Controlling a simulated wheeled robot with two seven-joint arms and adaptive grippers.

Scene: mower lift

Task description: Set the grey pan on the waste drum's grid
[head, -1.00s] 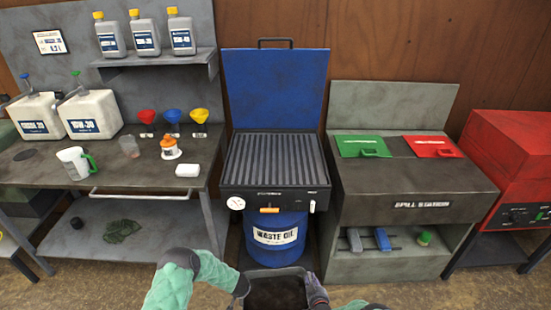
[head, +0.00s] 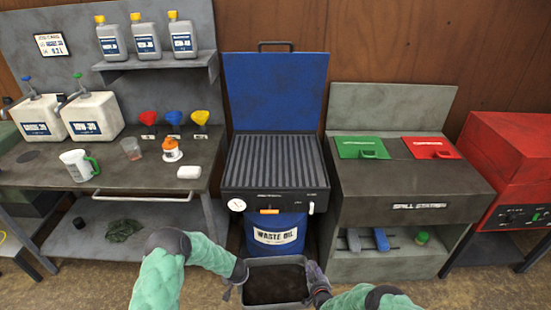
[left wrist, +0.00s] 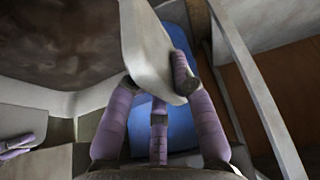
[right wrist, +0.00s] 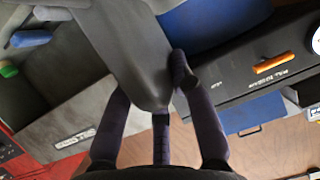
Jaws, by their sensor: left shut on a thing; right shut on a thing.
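The grey pan (head: 274,262) with dark contents is held level between my two grippers, low in front of the blue waste drum (head: 277,238). It is below and in front of the drum's ribbed grid (head: 276,160). My left gripper (head: 238,280) is shut on the pan's left side; the pan wall also shows in the left wrist view (left wrist: 150,55). My right gripper (head: 318,283) is shut on the right side; the pan wall shows between its fingers in the right wrist view (right wrist: 125,50). The blue lid (head: 275,90) stands open behind the grid.
A workbench (head: 120,170) with jugs, funnels and a measuring cup (head: 78,165) stands on the left. The grey spill station (head: 420,195) is on the right, beside a red cabinet (head: 500,165). The grid's top is bare; a gauge (head: 236,205) is on its front edge.

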